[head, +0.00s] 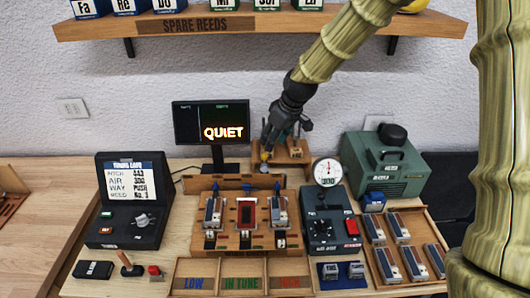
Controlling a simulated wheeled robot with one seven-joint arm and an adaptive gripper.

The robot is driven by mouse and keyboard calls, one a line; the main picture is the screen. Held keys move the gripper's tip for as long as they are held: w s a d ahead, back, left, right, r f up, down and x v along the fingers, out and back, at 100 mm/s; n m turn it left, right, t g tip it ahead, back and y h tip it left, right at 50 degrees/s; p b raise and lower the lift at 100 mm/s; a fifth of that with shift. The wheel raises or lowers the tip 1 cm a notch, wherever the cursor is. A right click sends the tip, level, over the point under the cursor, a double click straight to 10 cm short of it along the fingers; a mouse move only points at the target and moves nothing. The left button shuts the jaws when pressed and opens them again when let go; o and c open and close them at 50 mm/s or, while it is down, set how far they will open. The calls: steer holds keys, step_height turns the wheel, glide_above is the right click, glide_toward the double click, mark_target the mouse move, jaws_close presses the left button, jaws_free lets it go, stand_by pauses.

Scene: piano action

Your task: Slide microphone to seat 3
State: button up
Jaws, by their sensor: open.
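My gripper (283,132) is open, pointing down at the back of the bench, just behind the wooden rack. Its fingers are at a small wooden stand (293,152). A small part with a yellowish-grey tip (265,156) shows just below the left finger. It may be the microphone, but it is too small and partly covered to tell, and I cannot tell whether the gripper touches it. The wooden rack (240,240) in front holds a row of reed blocks, the middle one red (247,213), with blue pointers behind them. Seat numbers cannot be read.
A monitor (211,122) reading QUIET stands left of my gripper. A dial gauge (327,172) on a dark box and a green machine (384,165) stand to the right. A wooden tray (388,252) holds several reed blocks. A shelf (250,24) hangs above.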

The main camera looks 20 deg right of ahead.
mark_target(265, 155)
steer(key=shift+p+x, duration=1.25)
steer(key=shift+x, duration=3)
steer(key=shift+f, duration=0.1)
steer(key=shift+c, duration=0.2)
jaws_close()
